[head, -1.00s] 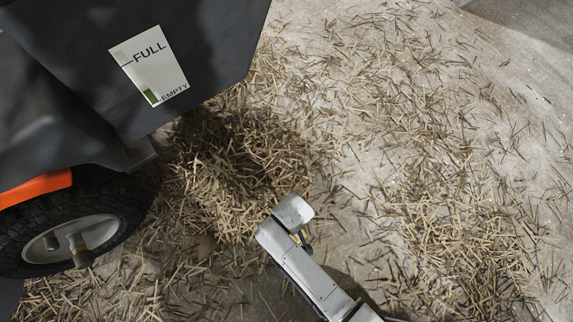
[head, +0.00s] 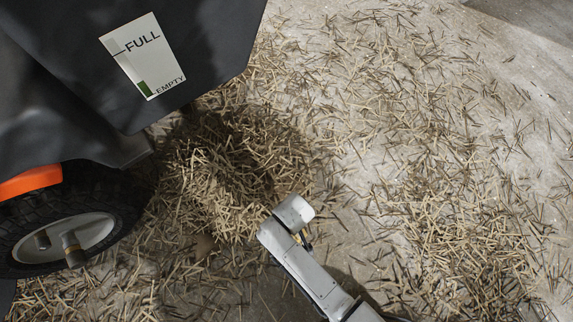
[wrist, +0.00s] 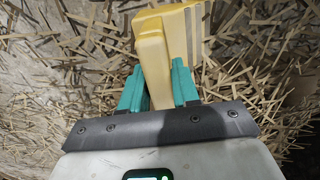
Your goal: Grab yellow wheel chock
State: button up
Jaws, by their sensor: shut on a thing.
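The yellow wheel chock (wrist: 168,45) shows in the wrist view, at the top middle, with dark stripes on its right part. My gripper (wrist: 158,82) has teal fingers on both sides of the chock's near part and is shut on it. Wood chips lie behind and around the chock. In the head view my arm reaches in from the bottom middle, and its end is over the floor beside the chip pile. The chock and the gripper fingers are hidden in the head view.
A dark bin with a FULL/EMPTY label (head: 142,56) stands at the upper left, with an orange part and a black wheel (head: 75,235) below it. A pile of wood chips (head: 225,175) lies beside it. Loose chips cover much of the concrete floor.

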grip_shut()
dwell(0.7)
jog(key=shift+r, duration=0.1)
